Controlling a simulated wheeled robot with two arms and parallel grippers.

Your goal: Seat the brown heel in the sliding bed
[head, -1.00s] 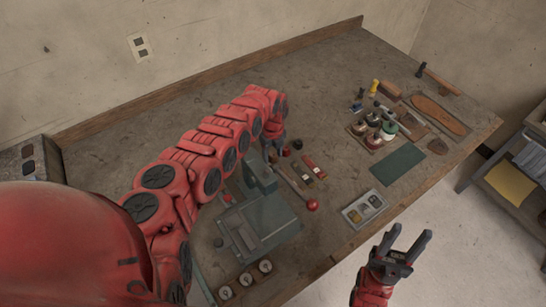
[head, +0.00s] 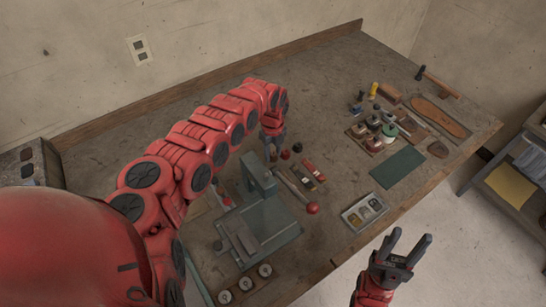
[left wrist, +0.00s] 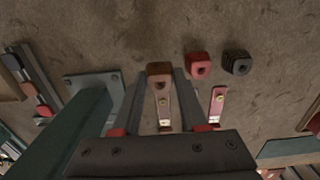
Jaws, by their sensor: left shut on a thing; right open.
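The brown heel (left wrist: 159,70) is a small block with a hole, held between the fingertips of my left gripper (left wrist: 157,76) in the left wrist view. In the head view my left gripper (head: 271,154) points down above the bench, behind the green stitcher (head: 258,178). The heel is hard to make out there. A flat plate (head: 238,240) on the stitcher's base looks like the sliding bed, but I cannot be sure. My right gripper (head: 402,249) is open and empty, in front of the bench edge.
A red heel (left wrist: 198,66) and a black heel (left wrist: 237,62) stand beside the held one. Two narrow strips (head: 313,169) and a red-knobbed lever (head: 312,208) are right of the stitcher. Round gauges (head: 244,281) are in front. A green mat (head: 398,167) lies further right.

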